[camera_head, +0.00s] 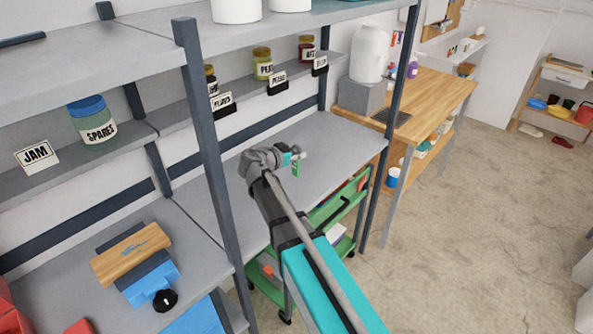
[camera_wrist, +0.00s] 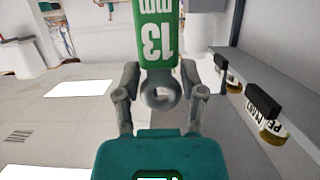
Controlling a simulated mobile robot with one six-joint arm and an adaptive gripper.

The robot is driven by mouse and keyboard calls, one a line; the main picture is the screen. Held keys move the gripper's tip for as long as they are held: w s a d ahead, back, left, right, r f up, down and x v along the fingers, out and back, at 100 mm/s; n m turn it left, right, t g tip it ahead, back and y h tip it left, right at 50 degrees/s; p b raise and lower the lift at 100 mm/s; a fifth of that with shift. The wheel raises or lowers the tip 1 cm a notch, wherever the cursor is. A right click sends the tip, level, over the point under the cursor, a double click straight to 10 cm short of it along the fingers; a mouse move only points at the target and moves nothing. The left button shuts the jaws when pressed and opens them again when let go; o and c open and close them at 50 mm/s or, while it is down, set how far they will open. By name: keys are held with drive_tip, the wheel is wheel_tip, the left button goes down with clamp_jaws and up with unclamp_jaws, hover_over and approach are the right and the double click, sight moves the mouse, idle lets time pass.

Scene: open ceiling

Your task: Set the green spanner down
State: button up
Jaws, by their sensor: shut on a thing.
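The green spanner (camera_wrist: 156,38) fills the top middle of the wrist view, with an upside-down white "13 mm" label and a grey ring end (camera_wrist: 160,93). My gripper (camera_wrist: 160,96) is shut on it near the ring end, one finger on each side. In the head view the spanner shows as a small green piece (camera_head: 296,169) hanging at my gripper (camera_head: 290,159), over the grey shelf board (camera_head: 335,142). I cannot tell how far above the board it is. The spanner's far end is cut off in the wrist view.
The board around my gripper is mostly clear. A dark shelf post (camera_head: 210,140) stands left and another (camera_head: 398,100) right. Labelled jars (camera_head: 263,63) line the ledge behind. A green cart (camera_head: 338,205) is below. A blue vise (camera_head: 148,282) sits front left.

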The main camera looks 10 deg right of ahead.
drive_tip(key=shift+w+d+f+b, duration=0.1)
drive_tip(key=shift+w+f+b, duration=0.8)
drive_tip(key=shift+f, duration=0.2)
drive_tip(key=shift+w+d+f+b, duration=0.1)
drive_tip(key=shift+w+f+b, duration=0.8)
drive_tip(key=shift+f, duration=0.2)
drive_tip(key=shift+f, duration=0.1)
drive_tip(key=shift+w+f+b, duration=0.2)
drive_tip(key=shift+f+b, duration=0.75)
drive_tip(key=shift+b, duration=0.05)
drive_tip(key=shift+w+f+b, duration=0.15)
drive_tip(key=shift+f+b, duration=0.8)
drive_tip(key=shift+b, duration=0.05)
drive_tip(key=shift+f, duration=0.1)
drive_tip(key=o, duration=1.2)
